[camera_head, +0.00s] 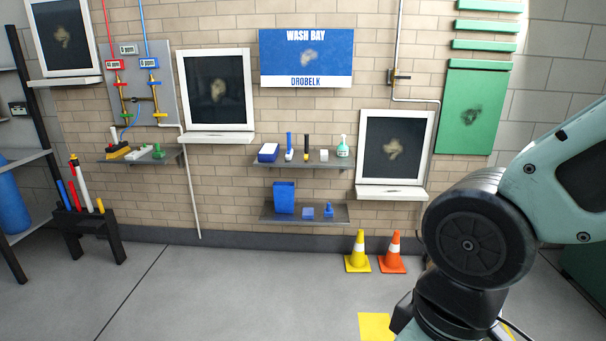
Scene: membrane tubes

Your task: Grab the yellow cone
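The yellow cone (359,253) stands upright on the floor near the back wall, with a white band around its upper part and a square yellow base. An orange cone (394,254) with a white band stands close on its right. My arm fills the right side of the view, to the right of both cones and nearer to the camera. My gripper is not in view, so whether it is open or shut does not show.
A lower wall shelf (305,216) with blue items hangs left of the cones. A black rack (88,226) with colored tubes stands at the left. A yellow patch (375,327) lies on the floor in front. The middle floor (240,290) is clear.

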